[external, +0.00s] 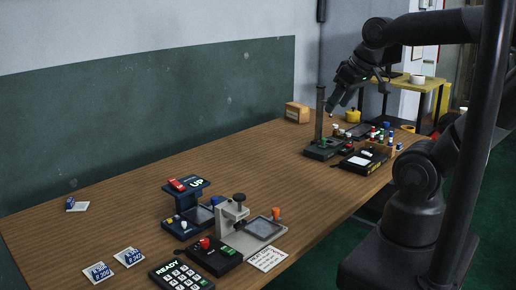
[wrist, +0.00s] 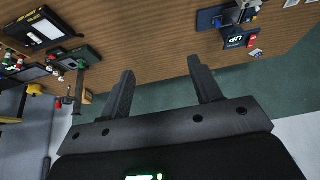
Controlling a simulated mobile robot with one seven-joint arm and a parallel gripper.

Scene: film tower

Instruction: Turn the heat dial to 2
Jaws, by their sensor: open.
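No heat dial with readable numbers can be made out in either view; the controls are too small to tell which one it is. My gripper (external: 334,108) is above the far part of the table, close to the upright pole device (external: 318,148). In the wrist view its two fingers (wrist: 160,74) are spread apart with nothing between them. The pole device also shows at the left of the wrist view (wrist: 84,57), apart from the fingers. A black box with a white panel (external: 362,160) lies beside the pole device, with small colored knobs or bottles (external: 378,136) behind it.
The wooden table (external: 130,205) has a clear middle. At its near end stand a blue device with an "UP" display (external: 188,184), a grey press (external: 232,215), a black box with a red knob (external: 212,255) and a "READY" keypad (external: 180,276). A tan box (external: 297,112) sits near the wall.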

